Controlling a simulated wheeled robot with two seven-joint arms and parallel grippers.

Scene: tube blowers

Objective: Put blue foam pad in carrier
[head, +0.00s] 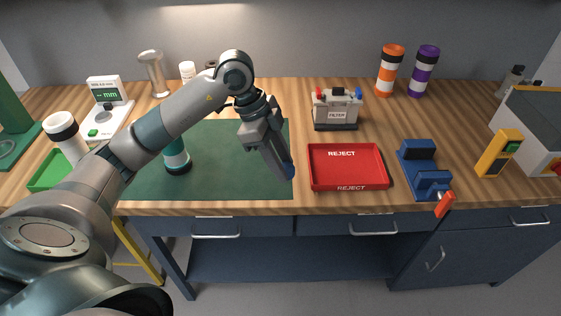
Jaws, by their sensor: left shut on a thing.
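My left gripper (284,168) points down over the right edge of the green mat, shut on a small blue piece that looks like the blue foam pad (291,171). Only a sliver of the pad shows at the fingertips; the rest is hidden by the fingers. A teal, white and black cylinder (177,160), which looks like a carrier, stands on the mat to the left, partly behind my left forearm. Whether its top is open is hidden. My right gripper is not in view.
The red reject tray (348,188) is empty, just right of my gripper. A blue clamp-like fixture (418,151) stands farther right. A grey filter box (336,110) and orange (390,70) and purple (424,71) banded cylinders stand behind. The green mat (230,185) has bare room.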

